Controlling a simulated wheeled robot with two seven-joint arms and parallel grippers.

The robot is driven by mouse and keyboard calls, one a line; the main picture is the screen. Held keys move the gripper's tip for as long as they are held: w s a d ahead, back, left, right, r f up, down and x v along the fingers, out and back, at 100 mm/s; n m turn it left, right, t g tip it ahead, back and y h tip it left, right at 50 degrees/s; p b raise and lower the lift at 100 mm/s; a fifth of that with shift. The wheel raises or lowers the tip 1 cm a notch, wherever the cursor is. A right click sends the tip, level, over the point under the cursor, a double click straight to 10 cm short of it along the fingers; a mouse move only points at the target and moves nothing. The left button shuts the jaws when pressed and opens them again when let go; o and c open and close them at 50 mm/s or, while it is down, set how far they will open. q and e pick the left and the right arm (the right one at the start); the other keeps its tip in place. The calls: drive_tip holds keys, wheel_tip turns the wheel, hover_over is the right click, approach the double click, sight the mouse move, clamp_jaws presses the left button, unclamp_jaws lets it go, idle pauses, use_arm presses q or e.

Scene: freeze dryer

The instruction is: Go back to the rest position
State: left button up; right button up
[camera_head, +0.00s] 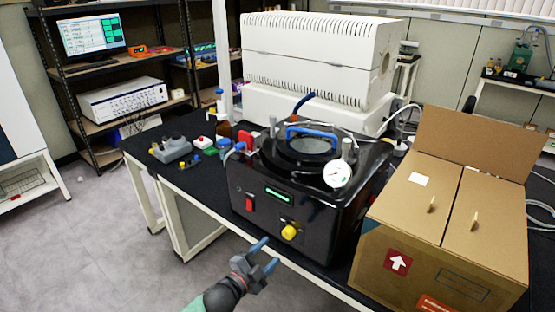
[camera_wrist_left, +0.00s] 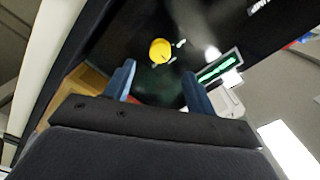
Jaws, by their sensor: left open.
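My left gripper (camera_head: 266,256) is open and empty, with blue fingers, in front of the black freeze dryer (camera_head: 315,222) and below its yellow knob (camera_head: 290,232). In the left wrist view, the yellow knob (camera_wrist_left: 160,50) and the green display (camera_wrist_left: 218,67) show beyond the two open fingers (camera_wrist_left: 158,85). The gripper appears apart from the knob. The freeze dryer has a round lid with a blue handle (camera_head: 311,132) and a white dial gauge (camera_head: 337,174) on top. My right gripper is not in view.
A cardboard box (camera_head: 440,235) stands to the right of the freeze dryer. A white furnace-like unit (camera_head: 315,60) is behind it. Small bottles and a grey instrument (camera_head: 172,149) stand on the black table (camera_head: 185,184) at left. The grey floor (camera_head: 100,235) at left is clear.

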use_arm(q)
drive_tip(key=w+a+f+n+g+y, duration=0.1)
drive_tip(key=w+a+f+n+y, duration=0.25)
drive_tip(key=a+f, duration=0.25)
drive_tip(key=w+a+f+n+g+y, duration=0.1)
drive_tip(key=w+a+f+n+y, duration=0.1)
drive_tip(key=a+f+n+y, duration=0.4)
drive_tip(key=s+a+f+n+g+y, duration=0.1)
drive_tip(key=s+a+f+g, duration=0.1)
drive_tip(key=f, duration=0.5)
drive_tip(key=s+a+f+n+g, duration=0.1)
drive_tip(key=s+a+f+g, duration=0.15)
drive_tip(key=f, duration=0.35)
drive_tip(key=s+d+f+n+g, duration=0.1)
drive_tip(key=s+f+n+g, duration=0.35)
drive_tip(key=s+f, duration=1.7)
drive_tip(key=s+d+f+g, duration=0.1)
drive_tip(key=s, duration=0.6)
drive_tip(key=s+d+f+g, duration=0.1)
drive_tip(key=s+d, duration=0.1)
drive_tip(key=s, duration=0.6)
drive_tip(key=shift+f, duration=0.25)
drive_tip(key=shift+h, duration=0.25)
